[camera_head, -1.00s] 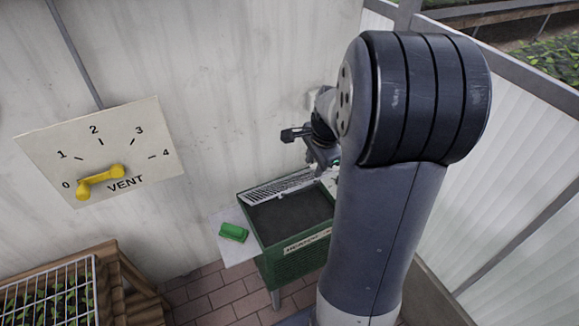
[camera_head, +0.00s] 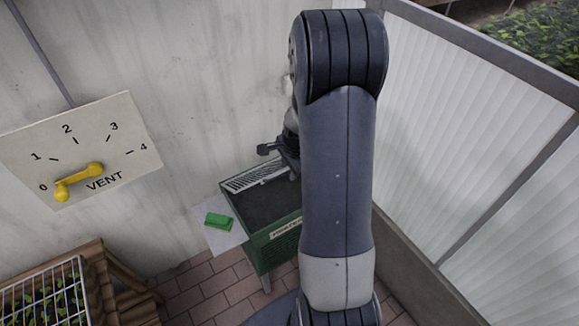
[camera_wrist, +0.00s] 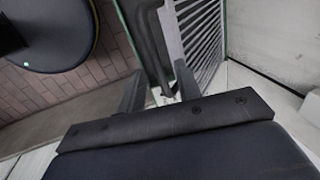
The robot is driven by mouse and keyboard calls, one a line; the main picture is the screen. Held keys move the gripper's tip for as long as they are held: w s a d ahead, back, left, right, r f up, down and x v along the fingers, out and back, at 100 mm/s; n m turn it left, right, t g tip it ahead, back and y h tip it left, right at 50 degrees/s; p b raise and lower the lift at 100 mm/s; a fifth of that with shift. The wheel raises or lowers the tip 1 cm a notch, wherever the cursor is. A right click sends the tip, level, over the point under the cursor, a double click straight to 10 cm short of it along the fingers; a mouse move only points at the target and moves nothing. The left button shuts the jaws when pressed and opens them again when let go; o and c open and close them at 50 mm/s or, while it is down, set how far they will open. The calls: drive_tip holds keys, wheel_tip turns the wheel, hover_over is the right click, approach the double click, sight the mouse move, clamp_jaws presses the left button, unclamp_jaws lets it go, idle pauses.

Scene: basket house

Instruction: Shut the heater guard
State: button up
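The heater is a green box (camera_head: 275,247) with a dark open top, low by the wall in the head view. A pale slatted guard (camera_head: 252,177) stands raised along its back edge. The guard's slats (camera_wrist: 203,30) also show at the right of the wrist view, with a dark grey bar-like handle (camera_wrist: 152,45) beside them. My gripper (camera_wrist: 160,88) is open, one finger on each side of the bar's near end. I cannot tell whether a finger touches it. In the head view my gripper (camera_head: 275,149) is just above the guard, partly hidden by my arm.
A vent dial (camera_head: 85,150) with a yellow handle is on the wall. A wooden crate with a wire top (camera_head: 45,295) stands lower left. Translucent panels (camera_head: 480,130) close off the right.

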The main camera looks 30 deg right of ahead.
clamp_jaws()
idle(0.3)
idle(0.3)
